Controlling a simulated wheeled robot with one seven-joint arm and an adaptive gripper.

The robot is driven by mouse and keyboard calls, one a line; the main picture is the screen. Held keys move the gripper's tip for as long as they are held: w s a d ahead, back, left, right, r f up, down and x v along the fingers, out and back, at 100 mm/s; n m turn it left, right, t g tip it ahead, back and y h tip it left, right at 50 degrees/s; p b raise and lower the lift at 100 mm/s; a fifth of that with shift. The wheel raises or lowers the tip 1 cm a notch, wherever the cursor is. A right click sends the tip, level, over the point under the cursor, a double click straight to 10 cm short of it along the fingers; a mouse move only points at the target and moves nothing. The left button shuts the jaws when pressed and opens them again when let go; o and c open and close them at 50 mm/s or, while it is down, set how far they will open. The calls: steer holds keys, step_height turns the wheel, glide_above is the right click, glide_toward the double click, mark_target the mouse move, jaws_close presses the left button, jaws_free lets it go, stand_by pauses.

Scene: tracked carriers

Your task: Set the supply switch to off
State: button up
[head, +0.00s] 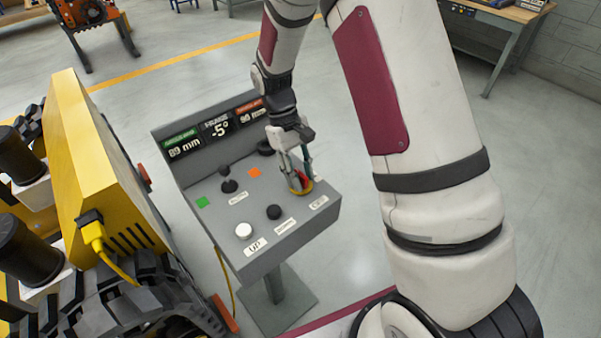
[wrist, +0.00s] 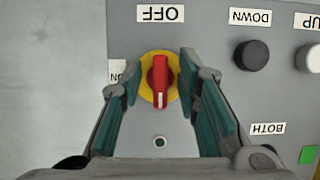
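The supply switch is a red rotary knob (wrist: 160,78) on a yellow disc, seen in the middle of the wrist view; in the head view the switch (head: 301,189) is partly hidden by the fingers. A white mark on the knob sits at its lower end in the wrist view. The OFF label (wrist: 160,13) is beyond its upper end, upside down; the ON label (wrist: 118,71) is to its left, partly covered by a finger. My gripper (wrist: 159,76) is open, one finger on each side of the knob, with gaps visible. It reaches down over the console in the head view (head: 297,170).
The grey console (head: 187,156) carries a white UP button (head: 243,230), a black DOWN button (head: 274,212), dark selector knobs (head: 229,186) and a lit display (head: 218,127). A yellow tracked carrier (head: 80,170) stands close on the left. Floor behind the console is clear.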

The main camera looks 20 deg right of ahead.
steer(key=v, duration=1.2)
steer(key=s+d+r+m+t+y, duration=0.15)
steer(key=s+r+t, duration=0.35)
steer(key=s+r, duration=0.75)
steer(key=s+r+m+t, duration=0.2)
steer(key=s+r+t, duration=0.1)
steer(key=s, duration=0.8)
steer(key=shift+s+t, duration=0.25)
steer(key=shift+t, duration=0.45)
steer(key=shift+d+r, duration=0.1)
steer(key=shift+r, duration=0.05)
stand_by(1.4)
